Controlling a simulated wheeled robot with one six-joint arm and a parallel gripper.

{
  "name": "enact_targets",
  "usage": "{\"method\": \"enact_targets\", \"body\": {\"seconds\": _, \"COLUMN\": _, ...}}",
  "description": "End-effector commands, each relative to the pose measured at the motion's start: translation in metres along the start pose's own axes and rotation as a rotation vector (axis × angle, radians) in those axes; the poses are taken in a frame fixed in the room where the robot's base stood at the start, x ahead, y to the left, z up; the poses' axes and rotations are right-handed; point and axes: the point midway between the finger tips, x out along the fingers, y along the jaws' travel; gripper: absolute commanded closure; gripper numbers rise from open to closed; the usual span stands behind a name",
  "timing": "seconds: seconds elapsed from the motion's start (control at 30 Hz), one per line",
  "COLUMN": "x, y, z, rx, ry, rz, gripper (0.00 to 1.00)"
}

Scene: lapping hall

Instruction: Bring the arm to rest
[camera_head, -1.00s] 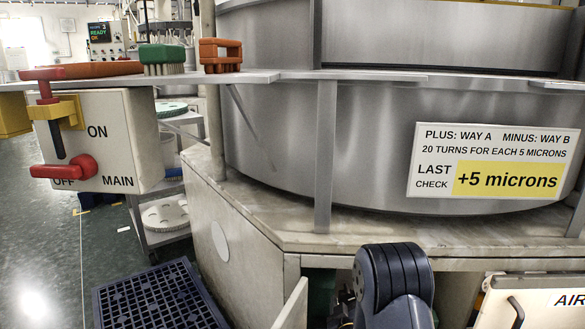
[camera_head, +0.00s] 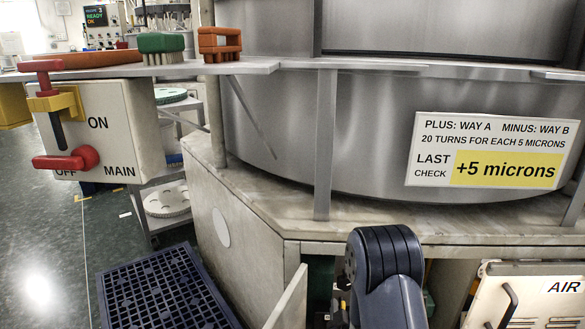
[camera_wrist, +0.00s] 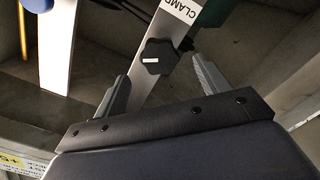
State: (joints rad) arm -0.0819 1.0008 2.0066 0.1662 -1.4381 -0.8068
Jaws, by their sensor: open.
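My gripper (camera_wrist: 160,68) shows in the wrist view with its two grey fingers apart and nothing held between them. Beyond the fingers is a black knob (camera_wrist: 158,57) on a pale bar labelled CLAMP; I cannot tell the exact distance, but no grip on it shows. In the head view only a dark rounded link of my arm (camera_head: 385,265) shows at the bottom, right of centre, in front of the machine base. The gripper itself is out of the head view.
A steel drum machine (camera_head: 300,150) on a stone-like base stands ahead, with a shelf (camera_head: 265,67) carrying brushes. A MAIN switch box (camera_head: 125,130) with a red handle is at left. A dark grated crate (camera_head: 165,290) is on the floor. An open AIR panel (camera_head: 540,305) is at lower right.

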Motion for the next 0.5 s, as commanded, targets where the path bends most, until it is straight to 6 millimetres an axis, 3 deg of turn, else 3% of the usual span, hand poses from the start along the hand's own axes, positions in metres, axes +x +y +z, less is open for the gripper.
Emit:
{"method": "enact_targets", "body": {"seconds": 0.33, "x": 0.07, "y": 0.0, "z": 0.001, "rx": 0.0, "ry": 0.003, "rz": 0.004, "gripper": 0.29}}
{"method": "enact_targets", "body": {"seconds": 0.5, "x": 0.066, "y": 0.001, "z": -0.001, "rx": 0.146, "ry": 0.001, "rz": 0.0, "gripper": 0.29}}
